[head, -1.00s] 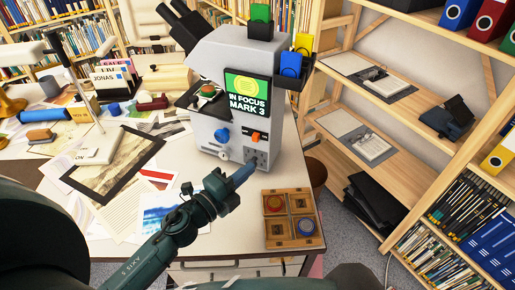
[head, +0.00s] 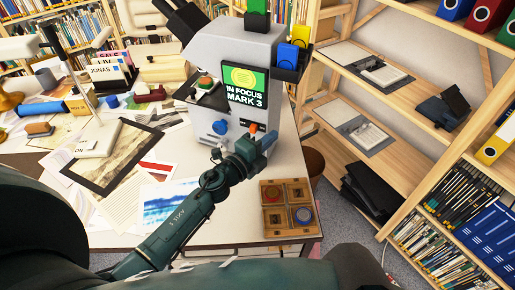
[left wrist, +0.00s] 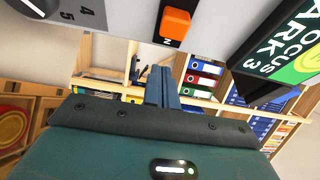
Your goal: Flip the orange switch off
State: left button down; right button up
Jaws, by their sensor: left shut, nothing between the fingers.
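The orange switch (head: 254,127) is on the lower front of the grey machine (head: 232,60) with the "IN FOCUS MARK 3" screen. In the left wrist view the switch (left wrist: 175,24) is an orange rocker on a black plate with a white mark, near the top. My left gripper (head: 267,141) is shut and empty, its blue fingertips just below and right of the switch, partly hiding the panel. In the left wrist view the closed fingertips (left wrist: 163,88) are apart from the switch in the picture; contact cannot be told. My right gripper is not in view.
A blue knob (head: 220,127) sits left of the switch, and a dark dial (left wrist: 40,6) shows in the wrist view. A wooden tray (head: 287,232) with discs lies at the table's front right. Papers and a framed print (head: 104,160) cover the left. Wooden shelves (head: 390,150) stand right.

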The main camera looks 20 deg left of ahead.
aim_at(252, 131)
pick_arm(q)
jog(key=shift+a+f, duration=0.15)
jog(key=shift+a, duration=1.75)
jog(key=shift+a, duration=1.1)
